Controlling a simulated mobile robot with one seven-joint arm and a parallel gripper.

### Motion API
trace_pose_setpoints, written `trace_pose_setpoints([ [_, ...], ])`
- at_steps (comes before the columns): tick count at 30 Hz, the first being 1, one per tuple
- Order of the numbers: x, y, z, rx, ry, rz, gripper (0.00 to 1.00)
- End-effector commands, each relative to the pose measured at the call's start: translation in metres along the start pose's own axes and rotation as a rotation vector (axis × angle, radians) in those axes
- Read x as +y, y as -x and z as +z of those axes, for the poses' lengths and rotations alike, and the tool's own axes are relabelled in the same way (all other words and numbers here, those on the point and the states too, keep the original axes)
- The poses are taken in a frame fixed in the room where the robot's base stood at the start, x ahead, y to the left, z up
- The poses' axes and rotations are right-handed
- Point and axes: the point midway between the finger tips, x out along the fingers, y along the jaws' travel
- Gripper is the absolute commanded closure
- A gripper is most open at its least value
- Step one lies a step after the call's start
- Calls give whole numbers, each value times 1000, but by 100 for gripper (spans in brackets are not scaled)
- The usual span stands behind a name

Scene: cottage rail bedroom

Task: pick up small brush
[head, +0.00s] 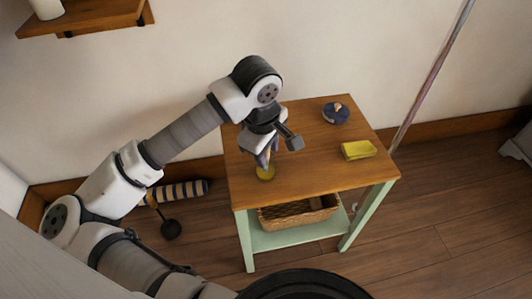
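My gripper (264,158) points down over the left part of a small wooden-topped table (305,165). A dark blue round thing with a light knob on top (335,113) sits at the back right of the table.
A yellow block-like thing (358,150) lies near the table's right edge. A wicker basket (298,213) stands on the green lower shelf. A slanted pole (430,85) rises beside the table's right side. A wall shelf (85,18) is at upper left. The tabletop's middle is clear.

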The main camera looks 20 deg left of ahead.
Motion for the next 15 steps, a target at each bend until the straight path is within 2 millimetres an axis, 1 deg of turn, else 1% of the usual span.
trace_pose_setpoints([
  [1,0,0,0,0,0,0,70],
  [6,0,0,0,0,0,0,92],
  [8,0,0,0,0,0,0,100],
  [15,0,0,0,0,0,0,100],
])
